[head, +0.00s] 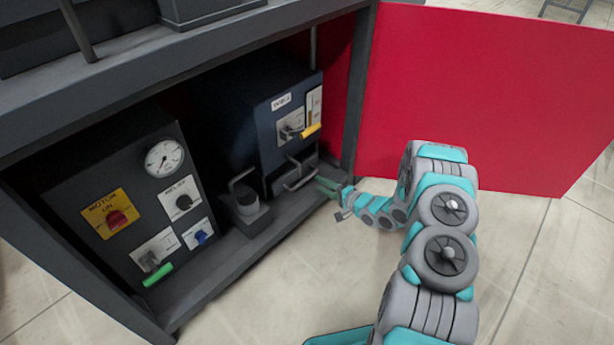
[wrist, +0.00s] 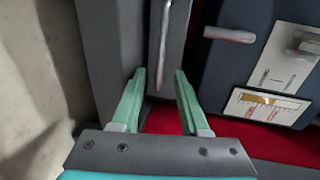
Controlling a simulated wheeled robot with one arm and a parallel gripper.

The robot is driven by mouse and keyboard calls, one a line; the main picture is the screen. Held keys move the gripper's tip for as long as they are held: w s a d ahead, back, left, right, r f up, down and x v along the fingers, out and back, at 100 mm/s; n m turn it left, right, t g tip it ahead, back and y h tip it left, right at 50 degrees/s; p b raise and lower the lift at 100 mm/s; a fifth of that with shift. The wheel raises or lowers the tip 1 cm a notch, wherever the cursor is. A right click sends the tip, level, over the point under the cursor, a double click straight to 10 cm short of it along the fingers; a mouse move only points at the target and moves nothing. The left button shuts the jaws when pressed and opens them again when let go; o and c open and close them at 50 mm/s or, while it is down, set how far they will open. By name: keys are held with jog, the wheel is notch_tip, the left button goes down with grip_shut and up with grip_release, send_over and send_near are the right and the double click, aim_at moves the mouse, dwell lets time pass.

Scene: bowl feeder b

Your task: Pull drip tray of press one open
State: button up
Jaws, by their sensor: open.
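The blue-grey press (head: 266,125) stands at the right inside the cabinet; its label is too small to read surely. Low on its front is a dark grey tray front with a pale bar handle (head: 299,180), which I take as the drip tray. My gripper (head: 328,187) is just right of this handle, low by the cabinet floor. In the wrist view my gripper (wrist: 160,72) is open and empty, and the pale handle bar (wrist: 164,45) lies in line with the gap between the green fingers. I cannot tell whether they touch it or how deep it sits.
A red door panel (head: 480,95) stands open at the right, close to my arm. A dark cup-like part with a handle (head: 245,195) is left of the tray. A control box (head: 130,210) with gauge and knobs is further left.

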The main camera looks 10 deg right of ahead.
aim_at(308, 177)
jog(key=x, duration=0.7)
jog(key=shift+w+a, duration=0.15)
jog(key=shift+c, duration=0.3)
grip_shut()
dwell(1.0)
